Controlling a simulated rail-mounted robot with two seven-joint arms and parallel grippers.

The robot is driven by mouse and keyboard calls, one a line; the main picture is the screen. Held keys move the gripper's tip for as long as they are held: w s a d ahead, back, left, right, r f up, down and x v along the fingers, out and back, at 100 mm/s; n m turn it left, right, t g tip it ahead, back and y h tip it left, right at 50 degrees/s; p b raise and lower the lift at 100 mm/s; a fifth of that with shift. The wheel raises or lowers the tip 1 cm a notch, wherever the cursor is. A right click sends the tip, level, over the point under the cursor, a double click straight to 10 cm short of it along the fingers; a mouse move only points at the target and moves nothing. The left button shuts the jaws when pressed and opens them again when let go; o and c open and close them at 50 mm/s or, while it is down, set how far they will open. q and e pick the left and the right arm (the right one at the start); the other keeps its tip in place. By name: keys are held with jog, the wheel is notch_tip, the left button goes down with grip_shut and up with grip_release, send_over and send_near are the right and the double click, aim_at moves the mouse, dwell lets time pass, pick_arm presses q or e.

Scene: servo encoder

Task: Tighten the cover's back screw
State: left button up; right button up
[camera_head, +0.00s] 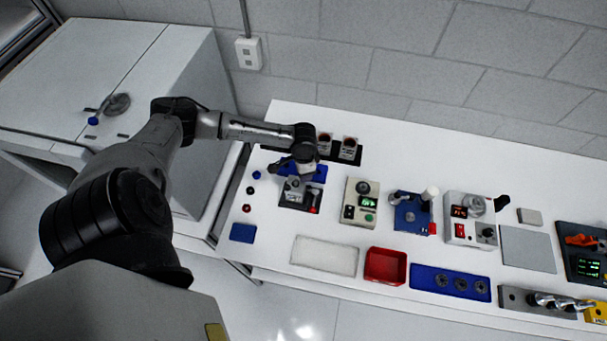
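My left arm reaches in from the left. Its gripper (300,167) points down over a grey block-shaped unit (295,188) on a dark base at the left of the bench. The fingers are small and partly hidden by the wrist, so I cannot tell whether they are open, shut or touching the unit. A small red part (314,199) is at the unit's right. Neither a cover nor its back screw can be made out at this size. A blue fixture (404,215) with a silver knob and a white-topped post stands further right. My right gripper is not in view.
A beige device (360,205) and a white one (462,231) stand on the bench (285,234). A white tray (325,257), red bin (386,266) and blue tray (421,279) line the front. A dark rack (357,157) is behind my gripper, before the wall.

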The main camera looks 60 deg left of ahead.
pick_arm(q)
notch_tip(320, 180, up, 10)
jog(key=shift+b, duration=0.35)
